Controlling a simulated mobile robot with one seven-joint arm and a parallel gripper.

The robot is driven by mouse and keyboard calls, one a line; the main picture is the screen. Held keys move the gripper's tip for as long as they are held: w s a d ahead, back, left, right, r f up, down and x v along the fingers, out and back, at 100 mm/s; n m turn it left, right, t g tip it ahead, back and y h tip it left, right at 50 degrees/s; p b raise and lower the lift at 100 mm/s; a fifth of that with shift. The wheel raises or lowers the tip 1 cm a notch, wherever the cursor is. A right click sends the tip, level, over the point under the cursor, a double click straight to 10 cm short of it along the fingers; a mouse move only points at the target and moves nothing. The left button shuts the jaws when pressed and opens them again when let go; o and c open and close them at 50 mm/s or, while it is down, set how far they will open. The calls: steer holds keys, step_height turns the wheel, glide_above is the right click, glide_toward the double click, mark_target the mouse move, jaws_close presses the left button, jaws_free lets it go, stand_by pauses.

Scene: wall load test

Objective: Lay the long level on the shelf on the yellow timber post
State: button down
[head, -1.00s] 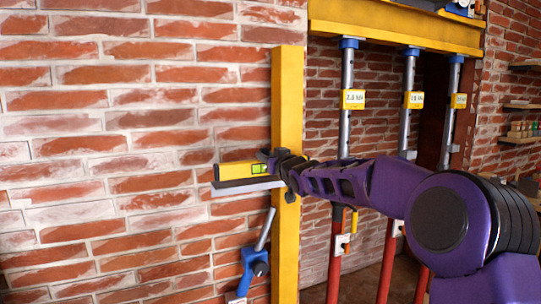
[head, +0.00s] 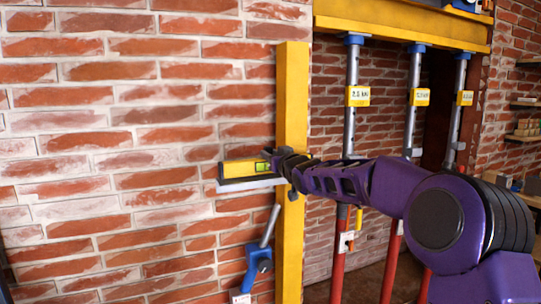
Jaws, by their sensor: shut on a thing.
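The long level (head: 240,168) is a yellow bar with a green vial, seen left of the yellow timber post (head: 291,100). It lies roughly horizontal, just above the pale grey shelf (head: 250,185) on the post. I cannot tell whether the level touches the shelf. My gripper (head: 276,162) is shut on the level in front of the post, at the right of the level's visible part. My purple arm reaches in from the right and hides part of the post, and the level's right end is hidden behind the gripper.
A blue clamp-like tool with a grey bar (head: 258,258) is on the wall below the shelf. Several grey and red props (head: 351,130) with yellow labels stand at the right under a yellow beam (head: 400,32). Small wooden shelves (head: 525,137) are at the far right. The brick wall left is bare.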

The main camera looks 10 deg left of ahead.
steer(key=shift+f, duration=0.35)
steer(key=c, duration=0.7)
jaws_free()
steer(key=shift+r, duration=0.1)
steer(key=shift+o, duration=0.6)
steer(key=shift+s+d, duration=0.1)
